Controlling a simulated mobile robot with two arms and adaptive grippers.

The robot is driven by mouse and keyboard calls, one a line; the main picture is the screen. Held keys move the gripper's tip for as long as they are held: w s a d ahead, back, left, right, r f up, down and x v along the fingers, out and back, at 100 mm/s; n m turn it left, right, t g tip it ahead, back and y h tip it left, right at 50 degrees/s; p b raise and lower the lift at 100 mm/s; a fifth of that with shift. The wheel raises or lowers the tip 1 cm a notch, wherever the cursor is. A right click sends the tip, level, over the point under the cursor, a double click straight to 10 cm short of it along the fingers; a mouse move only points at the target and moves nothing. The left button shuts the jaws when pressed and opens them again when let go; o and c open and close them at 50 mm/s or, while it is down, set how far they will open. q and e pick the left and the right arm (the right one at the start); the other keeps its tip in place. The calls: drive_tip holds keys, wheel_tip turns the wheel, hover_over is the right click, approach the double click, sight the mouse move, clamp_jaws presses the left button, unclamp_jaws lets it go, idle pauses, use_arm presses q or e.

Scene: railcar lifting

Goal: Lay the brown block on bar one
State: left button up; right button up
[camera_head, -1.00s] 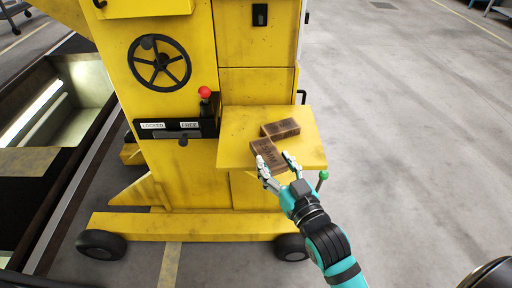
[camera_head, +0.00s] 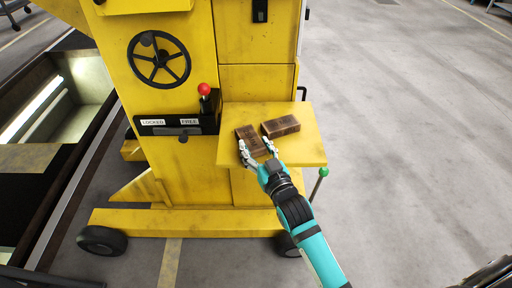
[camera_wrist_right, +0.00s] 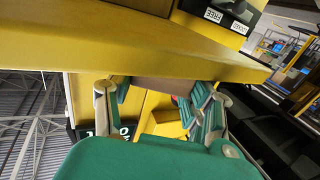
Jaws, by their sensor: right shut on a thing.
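Two dark brown blocks are at the yellow shelf (camera_head: 305,150) on the front of the yellow machine. My right gripper (camera_head: 258,149) is shut on the left brown block (camera_head: 249,134), its fingers on the near end. The block is over the shelf's left part; I cannot tell if it touches the shelf. The other brown block (camera_head: 281,127) lies just to its right, apart from it. In the right wrist view the held block shows as a brown face (camera_wrist_right: 168,88) between the fingers. My left gripper is not in view. I cannot make out which part is bar one.
The yellow machine (camera_head: 258,90) carries a black handwheel (camera_head: 159,61), a red-knobbed lever (camera_head: 204,91) and a plate marked LOCKED and FREE (camera_head: 170,123). A green-knobbed lever (camera_head: 323,172) stands by the shelf's right corner. A pit lies left.

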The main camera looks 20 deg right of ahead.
drive_tip(key=shift+f, duration=0.15)
drive_tip(key=o, duration=1.2)
drive_tip(key=s+d, duration=0.1)
drive_tip(key=s, duration=1.1)
drive_tip(key=shift+d+b, duration=0.2)
drive_tip(key=shift+b, duration=0.15)
